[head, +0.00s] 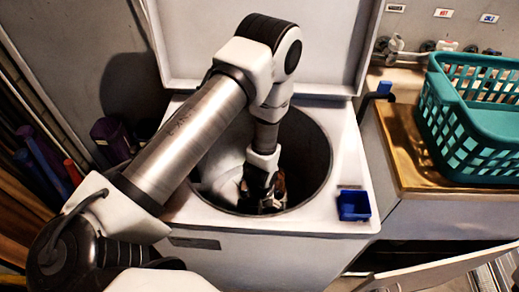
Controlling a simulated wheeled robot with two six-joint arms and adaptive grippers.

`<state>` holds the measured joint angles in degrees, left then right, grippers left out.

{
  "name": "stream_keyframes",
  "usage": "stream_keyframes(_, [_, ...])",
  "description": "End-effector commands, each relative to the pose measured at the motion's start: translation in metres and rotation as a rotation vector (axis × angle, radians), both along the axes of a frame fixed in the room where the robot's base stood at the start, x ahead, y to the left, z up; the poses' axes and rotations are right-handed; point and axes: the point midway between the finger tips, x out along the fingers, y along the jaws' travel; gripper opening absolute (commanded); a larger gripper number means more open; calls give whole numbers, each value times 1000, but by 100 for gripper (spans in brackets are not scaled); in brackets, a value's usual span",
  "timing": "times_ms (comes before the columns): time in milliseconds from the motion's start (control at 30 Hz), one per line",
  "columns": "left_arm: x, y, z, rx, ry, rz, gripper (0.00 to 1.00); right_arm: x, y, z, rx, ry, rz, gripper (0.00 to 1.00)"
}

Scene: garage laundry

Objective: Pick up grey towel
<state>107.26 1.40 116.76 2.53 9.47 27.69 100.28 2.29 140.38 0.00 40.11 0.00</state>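My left arm comes in from the left and reaches down through the round opening of a white top-loading washer (190,213). My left gripper (262,200) is inside the drum (315,155), pointing down. Its fingers are small and dark there, and I cannot tell whether they are open or hold anything. A pale grey-white shape (220,172) lies in the drum left of the gripper, partly hidden by my arm. It may be the grey towel, but I cannot tell for sure. My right gripper is not in view.
The washer's lid (335,45) stands open behind the drum. A small blue box (353,205) sits on the washer's right front corner. A teal basket (475,150) stands on the wooden counter (410,160) at right. Taps (400,45) are on the wall behind.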

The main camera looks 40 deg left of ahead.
Motion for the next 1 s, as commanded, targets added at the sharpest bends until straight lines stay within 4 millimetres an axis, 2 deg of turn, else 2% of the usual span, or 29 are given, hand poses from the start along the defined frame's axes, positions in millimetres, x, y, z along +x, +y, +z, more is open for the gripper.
stream_keyframes(100, [0,0,-16,0,0,-1,100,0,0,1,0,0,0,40])
stream_keyframes(300, [0,0,-18,0,-1,-1,100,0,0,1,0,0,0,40])
stream_keyframes(333, [0,0,-18,0,-1,-1,96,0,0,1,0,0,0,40])
stream_keyframes(600, [0,0,-18,-1,-1,0,3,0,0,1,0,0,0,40])
stream_keyframes(867, [0,0,-17,0,-1,0,3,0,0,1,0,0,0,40])
stream_keyframes(1000, [1,0,-8,0,-2,0,3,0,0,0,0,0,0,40])
